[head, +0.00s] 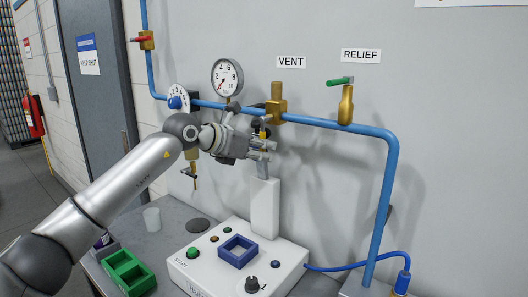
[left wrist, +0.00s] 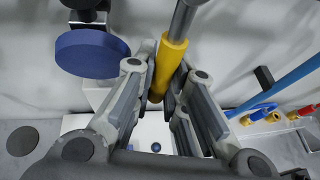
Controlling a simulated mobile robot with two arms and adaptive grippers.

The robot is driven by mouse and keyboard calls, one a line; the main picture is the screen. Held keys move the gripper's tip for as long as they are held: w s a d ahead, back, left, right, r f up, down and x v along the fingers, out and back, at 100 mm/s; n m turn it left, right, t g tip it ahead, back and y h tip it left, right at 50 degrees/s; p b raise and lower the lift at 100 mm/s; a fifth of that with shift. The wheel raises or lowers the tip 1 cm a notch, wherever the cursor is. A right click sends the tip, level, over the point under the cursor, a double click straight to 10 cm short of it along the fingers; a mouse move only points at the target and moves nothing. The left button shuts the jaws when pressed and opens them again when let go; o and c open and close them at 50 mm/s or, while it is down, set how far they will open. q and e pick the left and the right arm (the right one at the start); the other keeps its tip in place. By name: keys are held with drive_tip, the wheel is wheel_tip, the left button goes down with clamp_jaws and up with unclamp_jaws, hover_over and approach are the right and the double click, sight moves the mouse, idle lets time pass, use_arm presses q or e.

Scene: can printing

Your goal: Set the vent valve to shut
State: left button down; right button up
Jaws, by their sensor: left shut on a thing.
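The brass vent valve (head: 277,106) sits on the blue pipe below the VENT label (head: 291,62). Its yellow-sleeved lever (head: 263,130) hangs down below the pipe, across the pipe's run. My left gripper (head: 266,150) is at this lever, just below the valve, and hides part of it. In the left wrist view the yellow sleeve (left wrist: 168,62) on its grey rod stands between my two fingers (left wrist: 158,100), which are shut on it. My right gripper is not in view.
A pressure gauge (head: 227,78) and a blue-knobbed regulator (head: 178,101) are left of the valve. The green-handled relief valve (head: 345,103) is to the right. A white machine (head: 205,273) with a blue square holder and a green bin (head: 128,272) stand below.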

use_arm(q)
drive_tip(key=shift+f, duration=0.1)
drive_tip(key=c, duration=1.5)
unclamp_jaws()
drive_tip(key=shift+a, duration=0.1)
drive_tip(key=shift+o, duration=0.2)
drive_tip(key=v, duration=1.2)
drive_tip(key=shift+f, duration=0.1)
